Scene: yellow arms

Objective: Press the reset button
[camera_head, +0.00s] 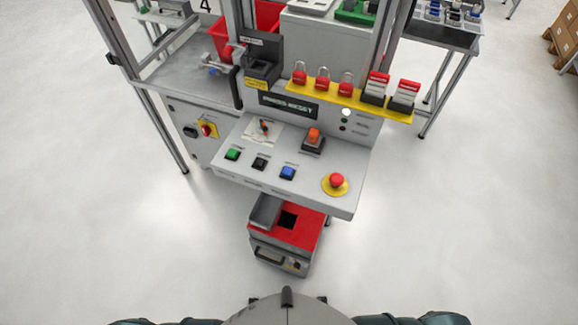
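A light grey control panel (318,191) slopes toward me in the middle of the head view. On it are a green button (232,154), a black button (259,163), a blue button (288,172) and a red mushroom button (337,180) on a yellow round base. An orange control (314,135) sits on a dark base higher up. The small labels by the buttons are too small to read, so I cannot tell which is marked reset. A dark sign (288,106) behind appears to read "PRESS-RESET". Neither gripper is in view.
A yellow shelf (322,93) behind the panel carries red padlocks and red-and-white tags. A cart with a red top (299,226) stands under the panel's front edge. A red rotary switch (207,130) is at left. The floor around is clear.

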